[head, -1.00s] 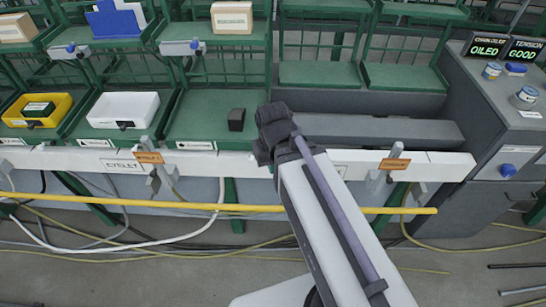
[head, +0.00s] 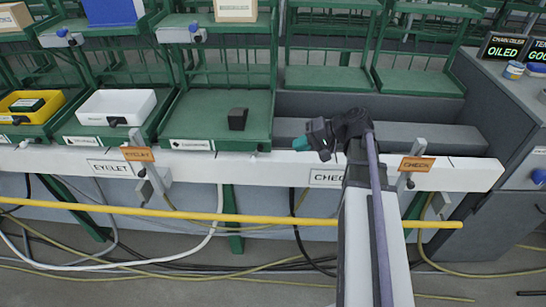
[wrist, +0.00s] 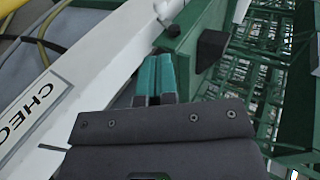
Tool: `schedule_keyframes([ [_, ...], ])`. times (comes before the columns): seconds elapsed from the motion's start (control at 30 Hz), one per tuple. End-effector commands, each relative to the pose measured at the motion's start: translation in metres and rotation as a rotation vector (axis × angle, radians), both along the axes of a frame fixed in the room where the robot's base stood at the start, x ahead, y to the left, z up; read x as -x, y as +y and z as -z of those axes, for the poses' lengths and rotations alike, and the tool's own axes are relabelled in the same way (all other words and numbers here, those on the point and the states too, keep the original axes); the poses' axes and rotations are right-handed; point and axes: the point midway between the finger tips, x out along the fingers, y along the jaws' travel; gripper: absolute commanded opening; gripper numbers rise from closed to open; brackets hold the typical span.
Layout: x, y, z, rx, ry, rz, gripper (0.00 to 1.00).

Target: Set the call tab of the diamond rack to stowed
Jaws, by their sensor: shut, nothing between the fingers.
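The green rack (head: 205,105) in the middle holds a dark block (head: 238,118), which also shows in the wrist view (wrist: 211,47). A small dark knob (head: 262,147) sits at its front right corner; the wrist view shows a dark piece (wrist: 171,29) there, just beyond my fingertips. My gripper (head: 298,143) is shut and empty, to the right of that corner. Its teal fingers (wrist: 153,72) are together in the wrist view.
A yellow bar (head: 230,215) crosses in front. Yellow (head: 30,107) and white (head: 117,105) bins stand left. A grey cabinet (head: 500,110) stands right.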

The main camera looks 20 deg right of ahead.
Motion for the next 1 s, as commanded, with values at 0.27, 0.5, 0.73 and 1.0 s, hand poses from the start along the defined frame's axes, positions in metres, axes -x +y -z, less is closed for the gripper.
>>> schedule_keyframes([
  [0.27, -0.017, 0.037, 0.034, 0.001, 0.001, -0.004, 0.0],
  [0.5, -0.036, 0.077, 0.062, 0.001, 0.0, -0.004, 0.0],
  [0.73, -0.047, 0.1, 0.075, 0.001, 0.001, -0.002, 0.0],
  [1.0, -0.049, 0.103, 0.074, 0.001, 0.0, 0.0, 0.0],
])
